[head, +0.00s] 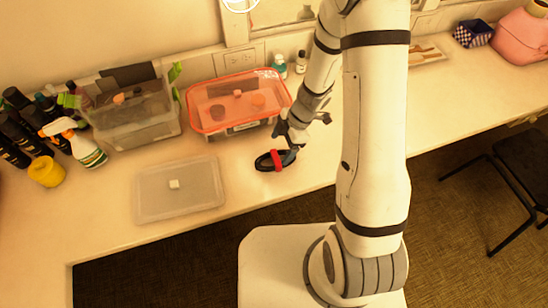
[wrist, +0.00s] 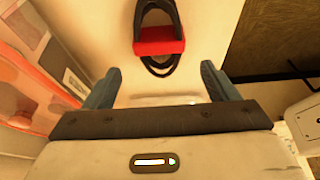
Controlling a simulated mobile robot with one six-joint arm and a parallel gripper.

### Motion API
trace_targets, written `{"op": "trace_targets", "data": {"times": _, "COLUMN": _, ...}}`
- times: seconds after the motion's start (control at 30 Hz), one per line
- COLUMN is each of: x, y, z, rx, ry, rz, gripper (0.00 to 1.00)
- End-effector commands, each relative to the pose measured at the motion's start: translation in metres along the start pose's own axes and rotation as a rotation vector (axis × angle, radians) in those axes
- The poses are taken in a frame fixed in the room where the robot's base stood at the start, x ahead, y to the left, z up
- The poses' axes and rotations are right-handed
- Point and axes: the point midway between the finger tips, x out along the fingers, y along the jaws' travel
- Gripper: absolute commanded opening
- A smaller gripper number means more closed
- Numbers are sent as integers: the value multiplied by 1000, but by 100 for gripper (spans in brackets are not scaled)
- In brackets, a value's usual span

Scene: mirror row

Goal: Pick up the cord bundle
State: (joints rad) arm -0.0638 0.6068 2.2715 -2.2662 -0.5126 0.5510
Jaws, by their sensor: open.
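The cord bundle (head: 275,160) is a black looped cord with a red band around its middle. It lies on the counter in front of the orange-rimmed container. In the wrist view the cord bundle (wrist: 158,40) lies beyond the fingertips, roughly midway between them, with its red band crosswise. My gripper (head: 290,155) is open and close to the right part of the bundle in the head view. In the wrist view my gripper (wrist: 160,82) has its two fingers apart with nothing between them. I cannot tell the exact height of the fingers above the counter.
The orange-rimmed container (head: 196,129) stands just behind the bundle. A flat translucent lid (head: 150,200) lies to the left. The counter's front edge is near the bundle.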

Motion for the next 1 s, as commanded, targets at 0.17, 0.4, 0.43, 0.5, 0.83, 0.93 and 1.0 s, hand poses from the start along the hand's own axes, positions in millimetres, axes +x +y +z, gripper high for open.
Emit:
{"op": "trace_targets", "data": {"times": 0.17, "x": 23, "y": -1, "z": 2, "rx": 0, "ry": 0, "rz": -3, "gripper": 80}}
{"op": "trace_targets", "data": {"times": 0.4, "x": 57, "y": -2, "z": 12, "rx": 3, "ry": -1, "rz": -2, "gripper": 80}}
{"op": "trace_targets", "data": {"times": 0.43, "x": 61, "y": -2, "z": 11, "rx": 0, "ry": -1, "rz": -2, "gripper": 80}}
{"op": "trace_targets", "data": {"times": 0.5, "x": 68, "y": -2, "z": 10, "rx": 0, "ry": -1, "rz": -1, "gripper": 80}}
{"op": "trace_targets", "data": {"times": 0.83, "x": 72, "y": -1, "z": 10, "rx": 1, "ry": -2, "rz": 2, "gripper": 79}}
{"op": "trace_targets", "data": {"times": 0.93, "x": 72, "y": -1, "z": 10, "rx": 1, "ry": -2, "rz": 2, "gripper": 71}}
{"op": "trace_targets", "data": {"times": 1.0, "x": 72, "y": -1, "z": 10, "rx": 1, "ry": -2, "rz": 2, "gripper": 65}}
